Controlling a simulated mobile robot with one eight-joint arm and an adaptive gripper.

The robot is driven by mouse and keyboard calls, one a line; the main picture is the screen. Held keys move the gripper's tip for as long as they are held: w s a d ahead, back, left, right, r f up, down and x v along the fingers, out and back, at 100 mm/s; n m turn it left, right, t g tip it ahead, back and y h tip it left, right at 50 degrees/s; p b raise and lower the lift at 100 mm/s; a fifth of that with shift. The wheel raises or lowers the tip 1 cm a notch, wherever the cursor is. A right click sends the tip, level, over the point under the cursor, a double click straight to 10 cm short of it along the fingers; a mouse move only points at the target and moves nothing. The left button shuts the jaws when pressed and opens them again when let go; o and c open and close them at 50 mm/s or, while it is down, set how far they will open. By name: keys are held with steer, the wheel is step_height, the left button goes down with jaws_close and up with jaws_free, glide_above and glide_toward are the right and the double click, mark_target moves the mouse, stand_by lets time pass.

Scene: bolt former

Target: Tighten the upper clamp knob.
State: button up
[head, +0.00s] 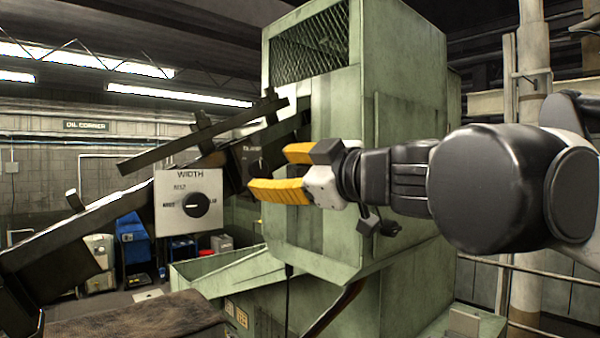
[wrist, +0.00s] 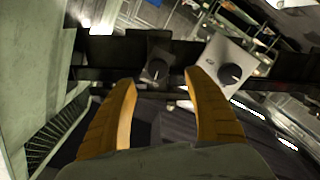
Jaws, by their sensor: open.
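A dark round knob on a dark plate (wrist: 157,70) shows in the wrist view, between and just beyond my fingertips; it looks like the upper clamp knob. In the head view its dark plate (head: 246,153) sits on the sloping rail, and the knob is partly hidden behind my fingers. My gripper (head: 268,171) has yellow fingers, spread apart and empty, pointing left at the plate. In the wrist view the open fingers (wrist: 161,80) stand on both sides of the knob's line. I cannot tell the exact gap to it.
A white WIDTH panel (head: 171,188) with a black dial (head: 196,205) hangs lower on the rail (head: 110,207); the panel also shows in the wrist view (wrist: 215,58). The green machine housing (head: 400,110) stands close beside my gripper. A thin bar (head: 190,140) crosses above the rail.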

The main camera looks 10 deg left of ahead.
mark_target(261, 170)
steer(key=x, duration=0.4)
steer(key=shift+w+a, duration=0.2)
steer(key=shift+w, duration=0.15)
steer(key=shift+w+a+f+m+b, duration=0.15)
steer(key=shift+w+m+b, duration=0.2)
steer(key=shift+m, duration=1.25)
steer(key=m, duration=0.2)
steer(key=shift+s+r+m, duration=0.25)
steer(key=shift+s+m, duration=0.15)
steer(key=shift+m, duration=0.4)
steer(key=shift+w+f+m+p, duration=0.1)
steer(key=shift+w+m+p, duration=0.2)
steer(key=shift+m, duration=0.1)
steer(key=shift+s, duration=0.15)
